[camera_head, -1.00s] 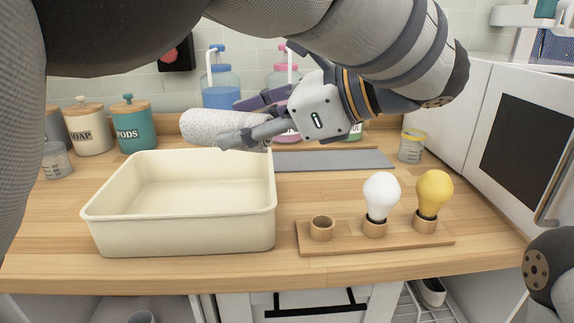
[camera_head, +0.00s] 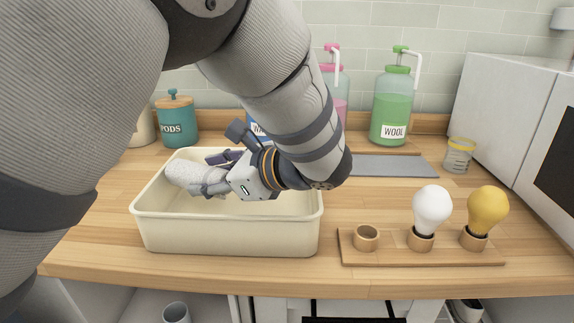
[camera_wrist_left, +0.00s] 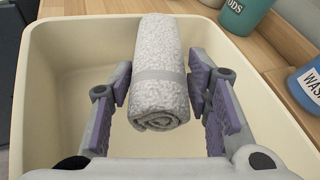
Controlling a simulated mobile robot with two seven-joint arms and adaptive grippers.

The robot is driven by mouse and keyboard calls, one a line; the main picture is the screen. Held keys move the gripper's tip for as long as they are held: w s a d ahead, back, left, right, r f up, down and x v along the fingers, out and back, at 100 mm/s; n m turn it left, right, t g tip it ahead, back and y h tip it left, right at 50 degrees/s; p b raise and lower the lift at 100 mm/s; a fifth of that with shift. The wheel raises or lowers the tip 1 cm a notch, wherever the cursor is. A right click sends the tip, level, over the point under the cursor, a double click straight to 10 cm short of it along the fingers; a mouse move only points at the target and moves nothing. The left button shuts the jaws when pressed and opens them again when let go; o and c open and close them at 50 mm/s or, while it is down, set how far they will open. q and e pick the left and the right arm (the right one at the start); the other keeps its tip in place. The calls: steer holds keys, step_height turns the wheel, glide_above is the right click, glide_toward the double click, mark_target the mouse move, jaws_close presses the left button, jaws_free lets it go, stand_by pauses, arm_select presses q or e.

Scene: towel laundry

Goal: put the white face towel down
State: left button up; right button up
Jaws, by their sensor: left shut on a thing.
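I cannot tell whether the towel touches the floor. My right gripper is not in view.
A wooden holder (camera_head: 390,254) with a white bulb (camera_head: 431,210) and a yellow bulb (camera_head: 487,210) stands right of the tub. Behind are a teal pods canister (camera_head: 176,120), a green wool bottle (camera_head: 392,105) and a grey mat (camera_head: 395,165). A yellow-rimmed jar (camera_head: 459,155) stands at the right.

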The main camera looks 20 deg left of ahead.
arm_select(q)
steer(key=shift+f, duration=0.8)
steer(key=shift+f, duration=0.1)
steer(key=shift+f, duration=0.5)
steer(key=o, duration=1.1)
